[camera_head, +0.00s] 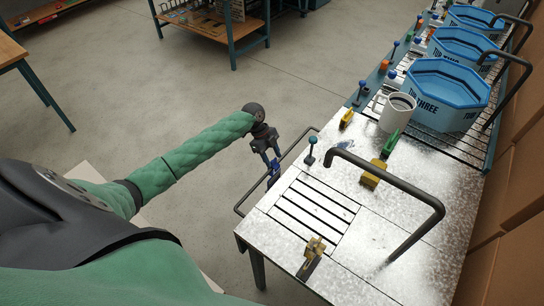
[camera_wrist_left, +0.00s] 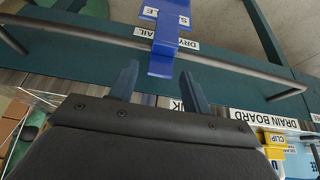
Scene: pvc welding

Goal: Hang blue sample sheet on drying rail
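The blue sample sheet (camera_wrist_left: 167,38) lies across the drying rail (camera_wrist_left: 225,66) in the left wrist view, with a white label at its far end. In the head view it is a small blue patch (camera_head: 273,170) at the rail (camera_head: 240,205) on the table's left side. My left gripper (camera_wrist_left: 160,68) is open, its two fingers apart on either side of the sheet's near end. Whether either finger touches it I cannot tell. In the head view my left gripper (camera_head: 270,158) is just above the sheet. My right gripper is not in view.
Blue tubs (camera_head: 448,95) stand at the back right. Open floor lies left of the table.

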